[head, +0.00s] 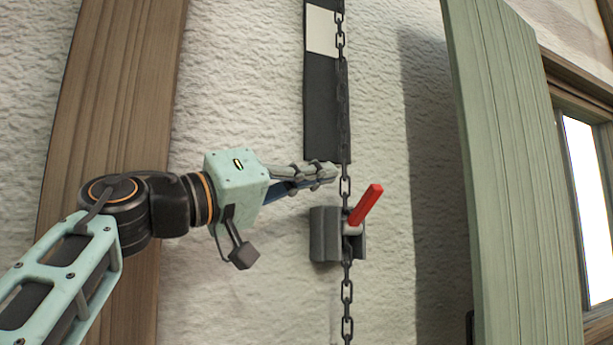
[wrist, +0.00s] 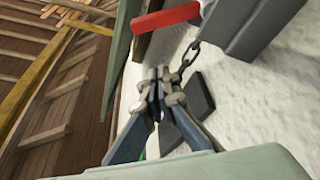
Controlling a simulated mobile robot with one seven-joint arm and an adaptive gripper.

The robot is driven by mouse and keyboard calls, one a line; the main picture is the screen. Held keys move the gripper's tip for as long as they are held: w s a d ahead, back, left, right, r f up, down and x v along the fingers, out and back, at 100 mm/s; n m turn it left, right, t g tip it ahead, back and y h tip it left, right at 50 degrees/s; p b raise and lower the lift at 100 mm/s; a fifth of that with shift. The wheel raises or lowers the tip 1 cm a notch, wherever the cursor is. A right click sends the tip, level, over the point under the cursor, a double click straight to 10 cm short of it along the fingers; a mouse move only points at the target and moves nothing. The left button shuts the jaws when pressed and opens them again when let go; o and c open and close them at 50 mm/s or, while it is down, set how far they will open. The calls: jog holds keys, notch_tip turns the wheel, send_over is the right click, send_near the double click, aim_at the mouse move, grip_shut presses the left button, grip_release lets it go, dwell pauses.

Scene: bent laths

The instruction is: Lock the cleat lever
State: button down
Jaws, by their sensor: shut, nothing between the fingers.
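The cleat (head: 324,234) is a dark grey block on the white wall, with the chain (head: 347,290) running down through it. Its red lever (head: 366,204) sticks out and points up to the right. My gripper (head: 335,172) is shut and empty, just above the cleat and up-left of the lever, close to the chain. Whether it touches the chain I cannot tell. In the wrist view my closed fingers (wrist: 160,80) are in the middle, with the red lever (wrist: 167,17) at the top, apart from them, and the grey cleat (wrist: 245,25) at the top right.
A black strip with a white band (head: 322,100) runs up the wall behind the chain. A green shutter or door panel (head: 520,180) stands out on the right, beside a window (head: 588,200). A brown timber post (head: 110,120) is on the left.

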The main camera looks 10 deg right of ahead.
aim_at(362, 209)
jog(key=d, duration=0.1)
jog(key=d+f, duration=0.1)
jog(key=d, duration=0.1)
jog(key=d+f, duration=0.1)
jog(key=shift+d, duration=0.4)
dwell(0.4)
